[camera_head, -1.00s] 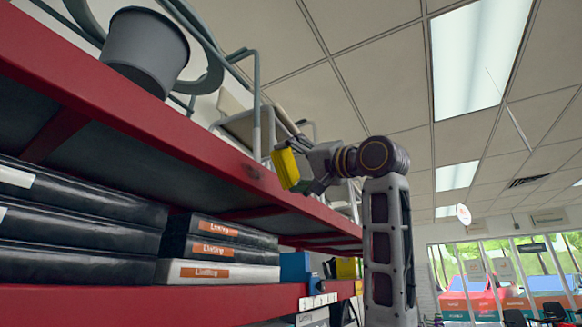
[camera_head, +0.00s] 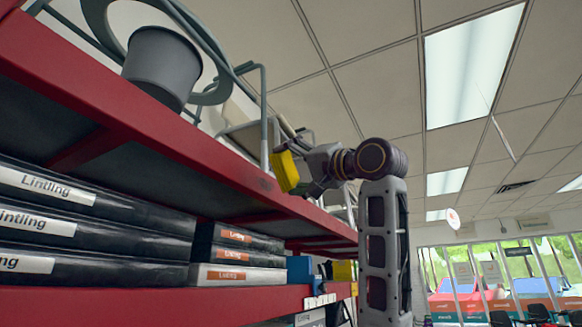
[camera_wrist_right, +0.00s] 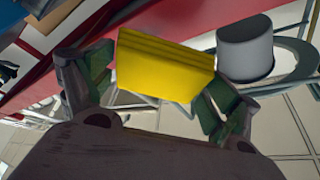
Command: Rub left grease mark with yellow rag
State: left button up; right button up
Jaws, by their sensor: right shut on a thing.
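The yellow rag (camera_head: 284,172) is a folded yellow block at the end of my right gripper (camera_head: 300,170). In the right wrist view the rag (camera_wrist_right: 165,68) sits between the two green-padded fingers, and my right gripper (camera_wrist_right: 155,95) is shut on it. A dark smudge (camera_head: 265,184), which looks like a grease mark, is on the front face of the red upper shelf beam (camera_head: 200,147). In the head view the rag is just right of and above it. Whether the rag touches the beam cannot be told. My left gripper is not in view.
A grey bucket (camera_head: 162,66) and metal frames stand on the upper shelf. Black labelled boxes (camera_head: 90,215) and a blue item (camera_head: 300,268) sit on the lower red shelf (camera_head: 150,304). The room right of my right arm is open.

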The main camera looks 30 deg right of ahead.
aim_at(256, 177)
jog(key=shift+d, duration=0.1)
jog(key=shift+w+d+f, duration=0.1)
jog(key=shift+w+d, duration=0.05)
jog(key=shift+a, duration=0.2)
jog(key=shift+w+a, duration=0.1)
jog(key=w+a, duration=0.1)
jog(key=w+p, duration=0.1)
jog(key=w, duration=0.1)
jog(key=w+a, duration=0.1)
jog(key=w, duration=0.1)
jog(key=shift+a+p, duration=0.35)
jog(key=shift+w+a, duration=0.3)
jog(key=shift+w, duration=0.2)
jog(key=shift+w+a, duration=0.25)
jog(key=shift+w, duration=0.2)
dwell(1.8)
jog(key=shift+d, duration=0.15)
